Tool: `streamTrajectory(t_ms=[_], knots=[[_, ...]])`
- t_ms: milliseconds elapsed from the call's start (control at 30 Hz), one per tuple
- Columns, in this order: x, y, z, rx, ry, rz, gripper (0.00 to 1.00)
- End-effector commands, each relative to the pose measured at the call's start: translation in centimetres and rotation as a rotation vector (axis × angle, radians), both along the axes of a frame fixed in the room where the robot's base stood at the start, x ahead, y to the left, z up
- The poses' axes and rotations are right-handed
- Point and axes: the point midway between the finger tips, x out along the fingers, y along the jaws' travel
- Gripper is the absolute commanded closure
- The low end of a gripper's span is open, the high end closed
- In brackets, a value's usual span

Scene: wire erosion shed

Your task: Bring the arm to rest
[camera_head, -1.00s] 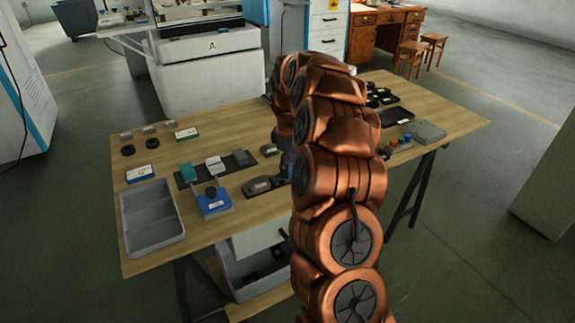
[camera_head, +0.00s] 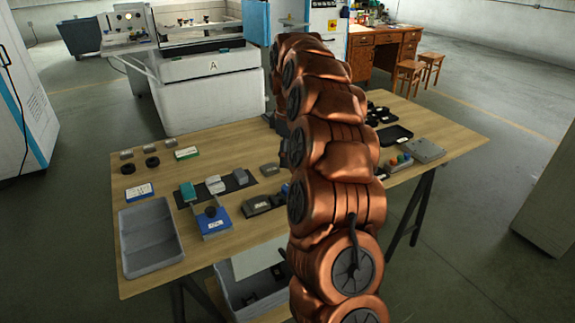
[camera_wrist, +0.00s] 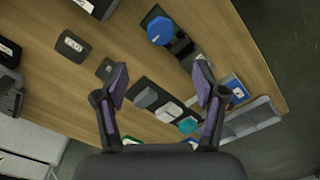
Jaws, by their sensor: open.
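My copper-coloured arm rises in front of the table in the head view and bends away over it; its far end is mostly hidden behind its own links. My gripper (camera_wrist: 163,100) shows in the wrist view with its two purple-padded fingers spread wide apart. Nothing is between the fingers in their grip. Below them, beyond the fingertips, lie the wooden table (camera_wrist: 230,45) and several small items, including a dark strip with grey blocks (camera_wrist: 146,97) and a teal block (camera_wrist: 188,125). The gripper appears above these things, not touching them.
The table (camera_head: 165,225) holds a grey bin (camera_head: 150,238) at its left, a blue box (camera_head: 212,221) and small blocks. A dark tray (camera_head: 394,135) and a grey box (camera_head: 425,150) lie right of my arm. A machine marked A (camera_head: 205,95) stands behind.

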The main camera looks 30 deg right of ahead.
Motion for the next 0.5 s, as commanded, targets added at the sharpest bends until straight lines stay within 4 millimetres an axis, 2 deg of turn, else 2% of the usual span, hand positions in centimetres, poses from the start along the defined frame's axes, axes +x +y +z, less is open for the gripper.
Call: streamTrajectory(t_ms=[167,500], knots=[[0.03,0.01,0.89,0.000,-0.001,0.000,0.30],[-0.01,0.04,0.96,0.001,0.001,0.000,0.30]])
